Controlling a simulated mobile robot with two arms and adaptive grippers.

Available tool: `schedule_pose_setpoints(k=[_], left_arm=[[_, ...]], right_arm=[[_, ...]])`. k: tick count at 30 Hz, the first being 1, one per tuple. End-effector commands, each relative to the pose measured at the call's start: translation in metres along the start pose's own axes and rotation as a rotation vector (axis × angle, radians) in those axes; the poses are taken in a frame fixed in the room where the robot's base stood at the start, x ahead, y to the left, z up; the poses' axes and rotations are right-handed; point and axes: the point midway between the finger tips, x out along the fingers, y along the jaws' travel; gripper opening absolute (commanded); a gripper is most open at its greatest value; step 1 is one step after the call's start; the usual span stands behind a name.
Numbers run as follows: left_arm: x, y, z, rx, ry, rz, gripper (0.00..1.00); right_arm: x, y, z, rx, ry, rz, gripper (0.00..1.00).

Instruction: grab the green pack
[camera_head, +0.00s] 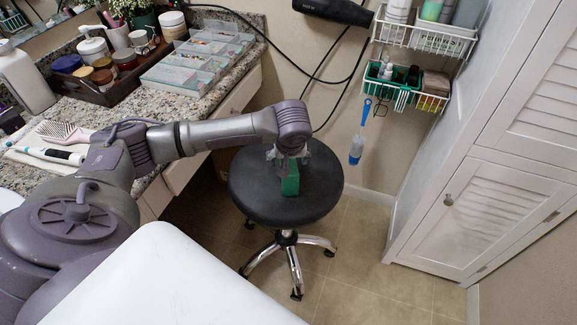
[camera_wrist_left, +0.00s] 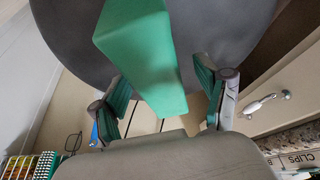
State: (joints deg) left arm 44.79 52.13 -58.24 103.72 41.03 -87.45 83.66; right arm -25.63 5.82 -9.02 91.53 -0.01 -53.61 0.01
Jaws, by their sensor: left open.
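The green pack (camera_head: 291,184) stands on the black round stool (camera_head: 260,196), partly hidden under my left gripper in the head view. In the left wrist view the green pack (camera_wrist_left: 142,50) is large, its near end lying between the two fingers. My left gripper (camera_wrist_left: 165,103) is open, with a finger on either side of the pack and a visible gap to each. In the head view my left gripper (camera_head: 290,165) points down at the stool from above. My right gripper is in neither view.
A granite counter (camera_head: 90,112) with trays and jars is at the left. A white louvred cabinet (camera_head: 470,205) stands at the right. A wire rack (camera_head: 405,92) hangs on the wall, with a blue brush (camera_head: 357,145) below it. Tiled floor (camera_head: 350,270) is clear around the stool.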

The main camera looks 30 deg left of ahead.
Motion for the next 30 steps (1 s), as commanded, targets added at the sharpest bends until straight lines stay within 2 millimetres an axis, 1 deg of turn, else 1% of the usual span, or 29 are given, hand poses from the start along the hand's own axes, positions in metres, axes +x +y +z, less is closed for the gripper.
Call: schedule_pose_setpoints(k=[14,15,17,18,20,21,28,30], left_arm=[[0.0004,0.0001,0.0002,0.000,0.000,0.000,0.75],[0.0004,0.0001,0.0001,0.000,0.000,0.000,0.73],[0.0003,0.0001,0.0001,0.000,0.000,0.000,0.63],[0.0003,0.0000,0.0002,0.000,0.000,0.000,0.57],[0.0003,0.0000,0.0001,0.000,0.000,0.000,0.47],[0.0003,0.0001,0.0001,0.000,0.000,0.000,0.40],[0.0003,-0.0001,0.0001,0.000,0.000,0.000,0.02],[-0.0003,0.0002,-0.0006,0.000,0.002,0.001,0.00]], right_arm=[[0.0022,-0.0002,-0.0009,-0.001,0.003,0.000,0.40],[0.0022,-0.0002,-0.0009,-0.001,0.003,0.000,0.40],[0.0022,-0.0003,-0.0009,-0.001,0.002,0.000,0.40],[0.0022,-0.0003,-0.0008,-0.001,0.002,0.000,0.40],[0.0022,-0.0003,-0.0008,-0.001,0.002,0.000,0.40],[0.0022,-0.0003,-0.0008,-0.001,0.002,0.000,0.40],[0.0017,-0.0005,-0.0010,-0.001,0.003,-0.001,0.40],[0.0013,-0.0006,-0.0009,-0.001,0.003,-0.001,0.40]])
